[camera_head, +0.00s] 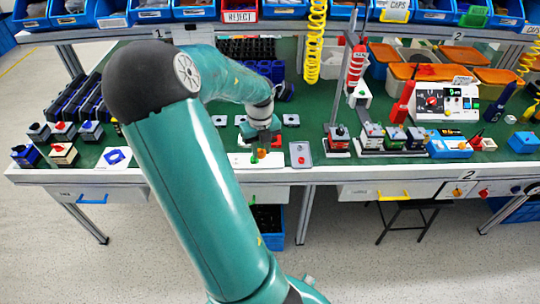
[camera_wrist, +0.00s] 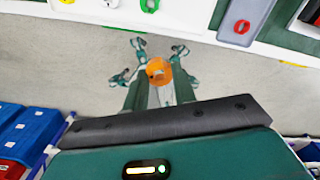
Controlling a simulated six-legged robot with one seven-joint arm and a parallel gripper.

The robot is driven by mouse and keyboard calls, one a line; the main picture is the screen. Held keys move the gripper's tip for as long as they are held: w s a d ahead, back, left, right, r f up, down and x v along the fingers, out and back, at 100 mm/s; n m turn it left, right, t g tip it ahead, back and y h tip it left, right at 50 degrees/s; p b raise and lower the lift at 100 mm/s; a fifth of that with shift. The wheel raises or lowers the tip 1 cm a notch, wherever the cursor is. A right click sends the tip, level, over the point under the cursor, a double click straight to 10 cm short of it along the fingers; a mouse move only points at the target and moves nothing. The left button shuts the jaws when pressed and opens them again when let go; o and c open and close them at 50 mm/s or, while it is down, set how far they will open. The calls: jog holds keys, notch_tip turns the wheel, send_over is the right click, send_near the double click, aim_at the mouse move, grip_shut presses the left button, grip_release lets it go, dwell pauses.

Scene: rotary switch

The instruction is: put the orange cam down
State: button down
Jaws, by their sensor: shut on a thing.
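The orange cam (camera_wrist: 158,70) is held at the tips of my gripper (camera_wrist: 160,88) in the wrist view, with bare floor behind it. In the head view the cam (camera_head: 261,153) shows as a small orange spot under my gripper (camera_head: 262,146), over the front of the workbench. My gripper is shut on it. A white board (camera_head: 240,160) lies below, at the bench's front edge. The gap between cam and board is unclear.
Switch blocks (camera_head: 338,138) stand farther right, and small blocks (camera_head: 62,154) at the left. Blue bins (camera_head: 280,8) line the shelf above. A drawer front (camera_head: 265,194) is below the bench edge.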

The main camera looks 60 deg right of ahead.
send_over(271, 161)
jog(key=a, duration=0.1)
notch_tip(271, 161, down, 6)
jog(key=shift+s+r, duration=0.1)
jog(key=shift+d+f, duration=0.35)
jog(key=shift+f, duration=1.65)
jog(key=shift+f, duration=0.15)
jog(key=c, duration=1.1)
grip_release()
jog(key=shift+c, duration=0.2)
notch_tip(271, 161, up, 12)
